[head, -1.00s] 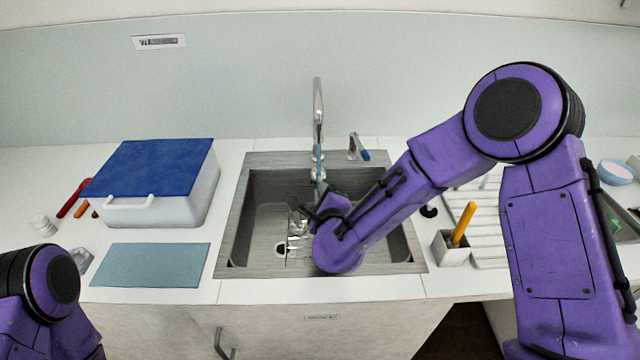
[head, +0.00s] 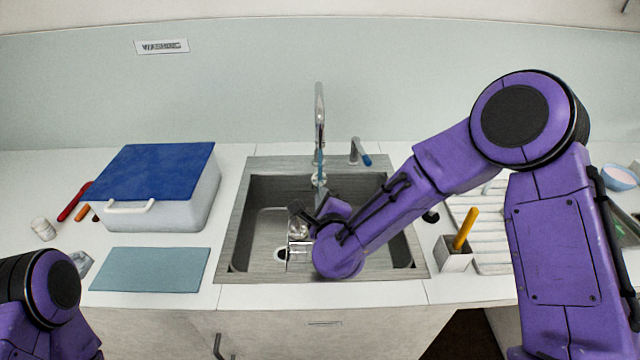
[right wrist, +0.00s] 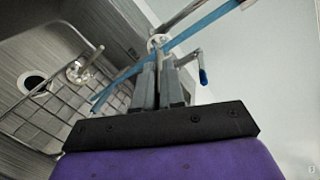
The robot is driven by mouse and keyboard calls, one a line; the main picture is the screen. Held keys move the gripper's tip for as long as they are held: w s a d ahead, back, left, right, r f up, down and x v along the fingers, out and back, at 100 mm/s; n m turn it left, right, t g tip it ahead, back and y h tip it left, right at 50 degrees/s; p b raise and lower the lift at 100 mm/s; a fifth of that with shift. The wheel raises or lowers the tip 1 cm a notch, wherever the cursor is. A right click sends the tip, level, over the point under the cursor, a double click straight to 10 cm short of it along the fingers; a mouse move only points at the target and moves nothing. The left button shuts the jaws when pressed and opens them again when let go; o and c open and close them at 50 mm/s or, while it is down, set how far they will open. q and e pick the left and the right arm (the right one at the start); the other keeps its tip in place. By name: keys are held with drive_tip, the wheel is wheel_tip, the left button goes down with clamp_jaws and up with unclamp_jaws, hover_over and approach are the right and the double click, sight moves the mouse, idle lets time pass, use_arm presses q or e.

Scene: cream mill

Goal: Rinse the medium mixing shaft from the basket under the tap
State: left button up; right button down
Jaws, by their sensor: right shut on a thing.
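My right gripper (head: 318,212) is low over the sink (head: 232,230), partly hidden by my wrist. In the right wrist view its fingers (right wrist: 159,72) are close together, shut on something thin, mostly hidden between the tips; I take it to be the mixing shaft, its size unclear. The tap (head: 319,110) stands behind, with a blue stream running down from it. The stream (right wrist: 205,22) passes by the fingertips; contact is unclear. A wire basket (right wrist: 45,95) is in the sink, with a round metal piece (right wrist: 83,72) by its rim. My left gripper is out of view.
The tap lever (head: 358,152) has a blue tip. A box with a blue lid (head: 155,170) and a teal mat (head: 150,269) lie left of the sink. A grey holder with a yellow-handled tool (head: 454,256) and a white drainer (head: 490,225) are on the right.

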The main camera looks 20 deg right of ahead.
drive_tip(key=shift+d, duration=0.1)
drive_tip(key=s, duration=0.8)
drive_tip(key=shift+b, duration=0.35)
idle(0.3)
idle(1.1)
drive_tip(key=s+r+p, duration=0.4)
drive_tip(key=s+p, duration=0.1)
drive_tip(key=p, duration=0.2)
drive_tip(key=shift+a, duration=0.25)
idle(0.3)
